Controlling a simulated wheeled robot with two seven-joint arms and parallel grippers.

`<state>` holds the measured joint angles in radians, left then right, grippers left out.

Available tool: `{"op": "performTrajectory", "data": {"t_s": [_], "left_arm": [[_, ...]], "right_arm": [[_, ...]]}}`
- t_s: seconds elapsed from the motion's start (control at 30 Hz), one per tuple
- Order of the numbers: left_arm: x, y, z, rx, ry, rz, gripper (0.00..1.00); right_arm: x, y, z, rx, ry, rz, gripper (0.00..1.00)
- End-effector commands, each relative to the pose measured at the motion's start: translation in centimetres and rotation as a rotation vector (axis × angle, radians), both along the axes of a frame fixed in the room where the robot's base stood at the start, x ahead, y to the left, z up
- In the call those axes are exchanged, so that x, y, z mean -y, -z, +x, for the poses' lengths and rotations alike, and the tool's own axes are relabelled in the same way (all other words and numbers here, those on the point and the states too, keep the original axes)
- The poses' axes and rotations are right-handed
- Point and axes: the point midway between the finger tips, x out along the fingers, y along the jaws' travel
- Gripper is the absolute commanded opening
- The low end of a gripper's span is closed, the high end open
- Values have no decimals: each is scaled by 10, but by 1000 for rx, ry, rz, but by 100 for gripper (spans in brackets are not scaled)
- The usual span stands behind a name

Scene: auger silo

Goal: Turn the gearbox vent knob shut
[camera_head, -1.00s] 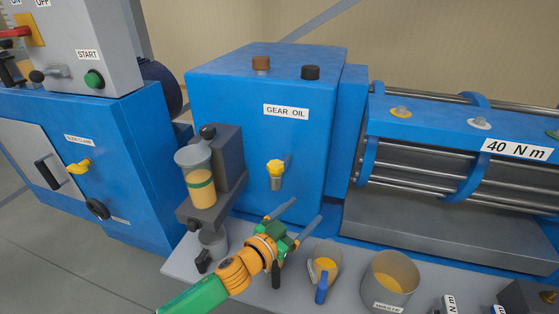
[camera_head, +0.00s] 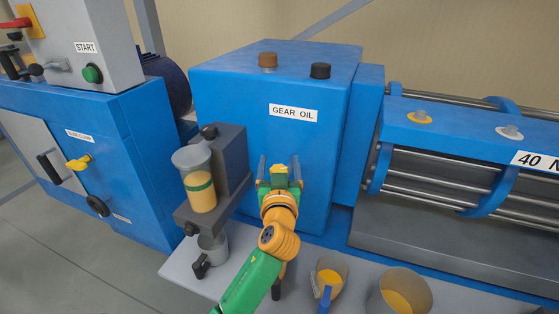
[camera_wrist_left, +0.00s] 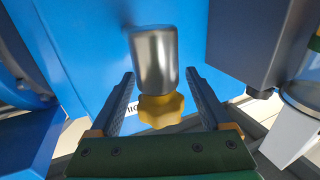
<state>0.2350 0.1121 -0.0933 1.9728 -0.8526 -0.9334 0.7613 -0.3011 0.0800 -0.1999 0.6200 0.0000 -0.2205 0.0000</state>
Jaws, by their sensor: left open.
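The blue gearbox (camera_head: 262,140) with a "GEAR OIL" label stands in the middle of the head view. A yellow lobed knob (camera_wrist_left: 161,110) on a metal cylinder (camera_wrist_left: 153,60) shows in the left wrist view. My left gripper (camera_head: 279,162) is at the gearbox front, open, fingers pointing up in the head view. In the wrist view one finger of the gripper (camera_wrist_left: 160,92) is on each side of the knob, with gaps visible. The arm and gripper hide most of the knob and cylinder in the head view. My right gripper is not in view.
A sight cup of yellow oil (camera_head: 202,190) on a dark bracket stands close left of my gripper. A brown cap (camera_head: 268,61) and black cap (camera_head: 320,71) top the gearbox. Oil containers (camera_head: 400,289) stand on the grey shelf (camera_head: 190,281) below. A rod-framed unit (camera_head: 455,135) is at right.

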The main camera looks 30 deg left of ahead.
Motion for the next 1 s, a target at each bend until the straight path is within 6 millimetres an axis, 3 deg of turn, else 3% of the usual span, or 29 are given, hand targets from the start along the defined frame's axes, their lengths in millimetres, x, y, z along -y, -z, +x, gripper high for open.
{"op": "performTrajectory", "data": {"t_s": [0.23, 0.53, 1.0], "left_arm": [[-2, 1, 2, -1, 0, -1, 82], [-1, 1, 2, -1, 1, 0, 0], [2, -2, 4, -4, 147, 0, 0]], "right_arm": [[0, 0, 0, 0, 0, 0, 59], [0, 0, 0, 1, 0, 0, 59], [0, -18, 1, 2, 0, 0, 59]]}}
